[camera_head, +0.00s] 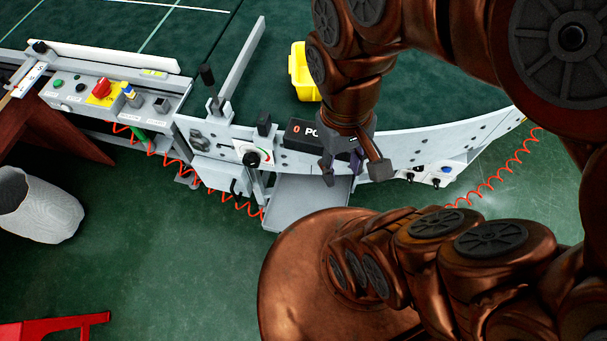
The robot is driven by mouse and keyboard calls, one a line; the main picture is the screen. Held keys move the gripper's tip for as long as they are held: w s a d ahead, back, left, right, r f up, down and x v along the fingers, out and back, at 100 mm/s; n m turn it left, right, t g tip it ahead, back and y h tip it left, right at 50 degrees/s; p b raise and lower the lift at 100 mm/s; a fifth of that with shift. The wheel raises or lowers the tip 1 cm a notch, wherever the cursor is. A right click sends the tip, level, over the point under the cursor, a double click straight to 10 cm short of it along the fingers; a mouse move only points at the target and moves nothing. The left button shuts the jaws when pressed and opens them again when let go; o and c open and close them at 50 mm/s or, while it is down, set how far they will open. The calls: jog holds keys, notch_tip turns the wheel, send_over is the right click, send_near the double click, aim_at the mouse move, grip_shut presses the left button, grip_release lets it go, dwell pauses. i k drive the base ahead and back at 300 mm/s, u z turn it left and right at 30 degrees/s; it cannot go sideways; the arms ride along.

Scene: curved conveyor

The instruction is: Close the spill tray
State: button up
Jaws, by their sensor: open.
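The spill tray (300,207) is a shallow grey tray. It juts out below the curved white side panel of the conveyor, low in the middle of the view. My gripper (355,176) points down in front of the panel, above the tray's right part in the picture. Its dark fingers are spread and nothing shows between them. My arm hides part of the tray's right and near side. I cannot tell whether a finger touches the tray.
A control panel (113,97) with buttons and a red knob stands at the left. A white bin (38,207) and a red frame (52,326) are on the green floor. A yellow container (303,72) is behind the conveyor panel. Red coiled cables hang below it.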

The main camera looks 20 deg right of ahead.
aim_at(294, 196)
jog(key=z, duration=0.1)
jog(key=k, duration=0.85)
jog(key=u, duration=2.7)
jog(key=k, duration=0.2)
jog(key=u, duration=0.1)
